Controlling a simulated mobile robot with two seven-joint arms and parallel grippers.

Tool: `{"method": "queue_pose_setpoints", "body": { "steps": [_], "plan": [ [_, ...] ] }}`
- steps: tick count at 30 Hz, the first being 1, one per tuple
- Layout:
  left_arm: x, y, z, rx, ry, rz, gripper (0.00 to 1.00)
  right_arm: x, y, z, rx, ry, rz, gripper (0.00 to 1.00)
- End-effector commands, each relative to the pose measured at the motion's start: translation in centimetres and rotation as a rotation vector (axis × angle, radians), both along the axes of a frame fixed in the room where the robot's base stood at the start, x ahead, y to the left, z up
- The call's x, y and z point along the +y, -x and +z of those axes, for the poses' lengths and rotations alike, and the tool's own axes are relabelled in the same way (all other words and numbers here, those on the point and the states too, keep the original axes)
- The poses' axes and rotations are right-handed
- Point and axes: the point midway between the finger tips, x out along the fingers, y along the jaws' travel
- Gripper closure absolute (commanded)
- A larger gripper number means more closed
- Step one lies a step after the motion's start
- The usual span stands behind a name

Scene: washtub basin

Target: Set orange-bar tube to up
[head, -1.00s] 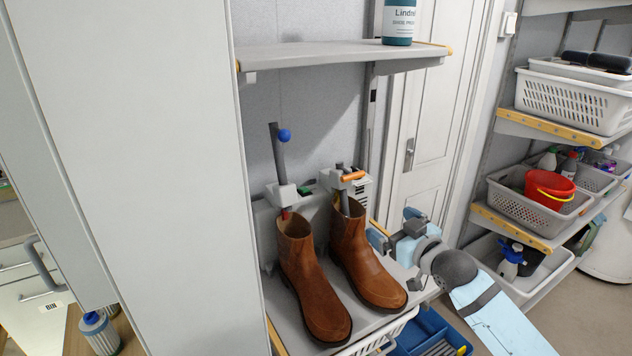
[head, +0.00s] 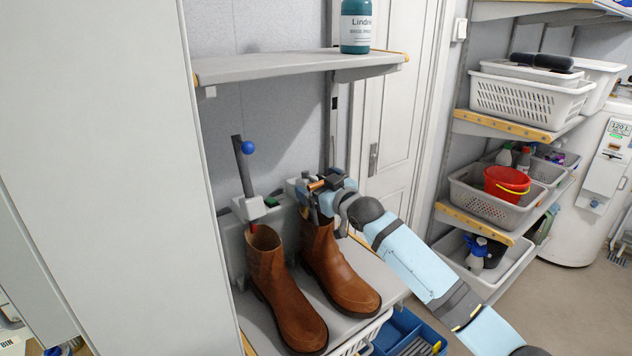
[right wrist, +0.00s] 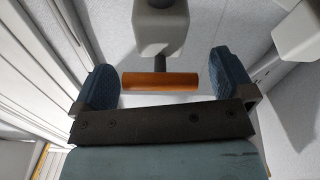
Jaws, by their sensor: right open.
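The orange bar (right wrist: 160,82) sits across the end of a grey tube mount in the right wrist view, between my open right gripper's (right wrist: 162,84) blue finger pads, with gaps on both sides. In the head view the orange bar (head: 316,185) is small beside my right gripper (head: 318,192), at the top of the right brown boot (head: 335,265). The gripper hides most of the tube there. A second tube with a blue ball (head: 248,147) stands raised and tilted above the left boot (head: 285,290). My left gripper is not in view.
A shelf (head: 300,66) with a teal bottle (head: 356,27) is above the boots. A tall pale panel (head: 95,150) stands at the left. Baskets, including one with a red bucket (head: 507,182), fill racks on the right.

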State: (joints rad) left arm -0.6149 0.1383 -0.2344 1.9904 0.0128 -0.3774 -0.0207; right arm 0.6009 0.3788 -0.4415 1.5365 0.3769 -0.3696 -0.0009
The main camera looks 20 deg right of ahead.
Motion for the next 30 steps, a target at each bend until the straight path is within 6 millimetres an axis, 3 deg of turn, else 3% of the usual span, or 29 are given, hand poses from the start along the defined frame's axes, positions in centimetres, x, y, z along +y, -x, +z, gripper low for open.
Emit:
{"method": "queue_pose_setpoints", "body": {
  "steps": [4, 13, 21, 26, 30],
  "plan": [
    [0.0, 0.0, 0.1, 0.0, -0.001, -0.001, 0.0, 0.4, -0.9, 0.0, 0.0, 0.0, 0.0, 0.0],
    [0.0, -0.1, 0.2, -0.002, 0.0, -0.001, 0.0, 0.4, -1.1, 0.0, 0.0, 0.0, 0.001, 0.0],
    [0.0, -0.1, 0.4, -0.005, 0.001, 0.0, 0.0, 0.4, -1.1, 0.0, 0.0, 0.0, 0.0, 0.58],
    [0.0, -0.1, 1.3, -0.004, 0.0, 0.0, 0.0, 0.5, -1.4, 1.6, -0.002, -0.001, 0.0, 0.59],
    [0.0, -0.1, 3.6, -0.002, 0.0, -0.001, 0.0, 0.9, -2.4, 5.5, -0.002, -0.002, 0.001, 0.59]
  ]
}}
